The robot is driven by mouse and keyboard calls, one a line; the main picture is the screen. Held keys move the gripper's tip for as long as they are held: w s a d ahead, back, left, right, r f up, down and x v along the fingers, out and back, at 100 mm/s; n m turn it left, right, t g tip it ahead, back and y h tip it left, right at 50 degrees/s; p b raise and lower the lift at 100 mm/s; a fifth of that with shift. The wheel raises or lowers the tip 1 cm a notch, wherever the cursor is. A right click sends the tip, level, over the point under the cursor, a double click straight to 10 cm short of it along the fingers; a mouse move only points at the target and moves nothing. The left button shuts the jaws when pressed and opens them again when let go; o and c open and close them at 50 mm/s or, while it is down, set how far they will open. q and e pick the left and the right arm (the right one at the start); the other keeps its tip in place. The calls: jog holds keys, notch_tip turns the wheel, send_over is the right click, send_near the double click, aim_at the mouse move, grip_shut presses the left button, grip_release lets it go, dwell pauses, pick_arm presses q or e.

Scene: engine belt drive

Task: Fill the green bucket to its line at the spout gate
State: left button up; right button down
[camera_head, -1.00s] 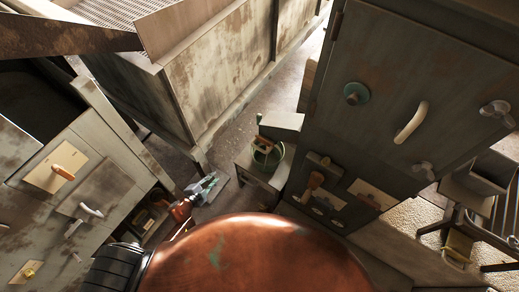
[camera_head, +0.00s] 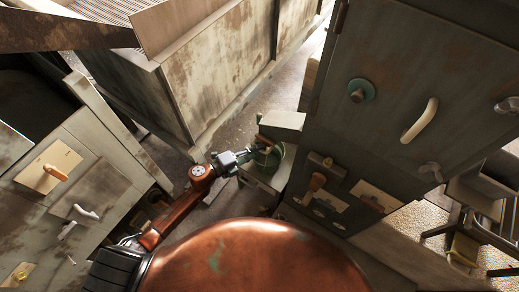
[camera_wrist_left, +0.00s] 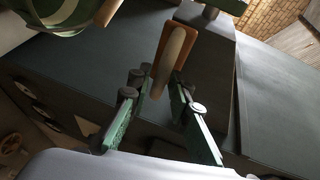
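The green bucket (camera_head: 275,164) stands on a low grey stand below a pale box-shaped spout (camera_head: 284,121) in the head view. My left gripper partly covers it, so its contents and line cannot be seen. In the left wrist view the bucket (camera_wrist_left: 60,14) shows at the top left. A wooden handle on an orange-brown plate (camera_wrist_left: 174,55), likely the spout gate's, stands in front of my left gripper (camera_wrist_left: 158,92). The fingers are open, one on each side of the handle's lower end, with no clear contact. In the head view my left gripper (camera_head: 258,150) is beside the bucket. My right gripper is out of view.
A dark cabinet (camera_head: 400,60) with several handles and knobs stands to the right of the bucket. A lever panel (camera_head: 318,181) is low on its front. A rusty pale bin (camera_head: 215,75) is behind, and another cabinet (camera_head: 95,165) is at left.

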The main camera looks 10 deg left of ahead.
pick_arm(q)
jog(key=shift+w+d+f, duration=0.15)
jog(key=shift+w+d, duration=0.25)
grip_shut()
jog(key=shift+s+a, duration=0.1)
dwell(0.3)
